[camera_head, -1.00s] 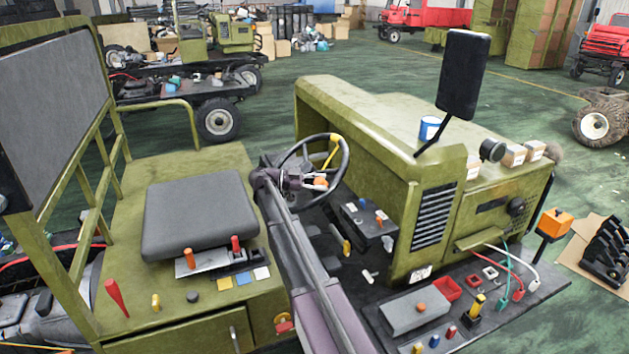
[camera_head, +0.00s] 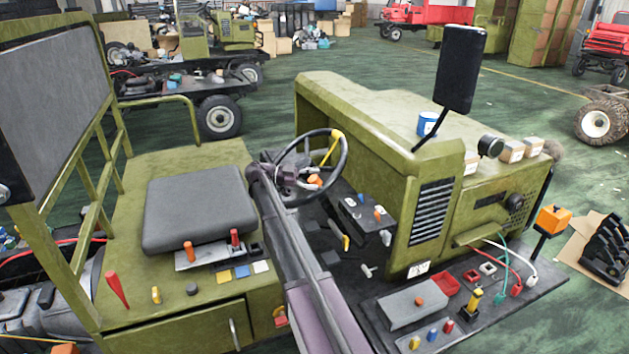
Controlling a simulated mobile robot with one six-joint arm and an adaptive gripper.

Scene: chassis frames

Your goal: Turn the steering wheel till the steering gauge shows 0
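The steering wheel (camera_head: 346,158) stands tilted in front of the seat. It has a dark round rim, with a yellow mark at its upper right and a yellow spoke. My gripper (camera_head: 303,182) is at the left, near side of the wheel, overlapping it in the picture. My own arm partly covers the fingers, so I cannot tell whether they touch the rim or are closed on it.
The grey seat (camera_head: 198,212) is left of my arm, with levers in front of it. The green hood (camera_head: 375,105) and a black mirror (camera_head: 461,68) stand right of the wheel. A control panel (camera_head: 470,325) with knobs and cables is at lower right.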

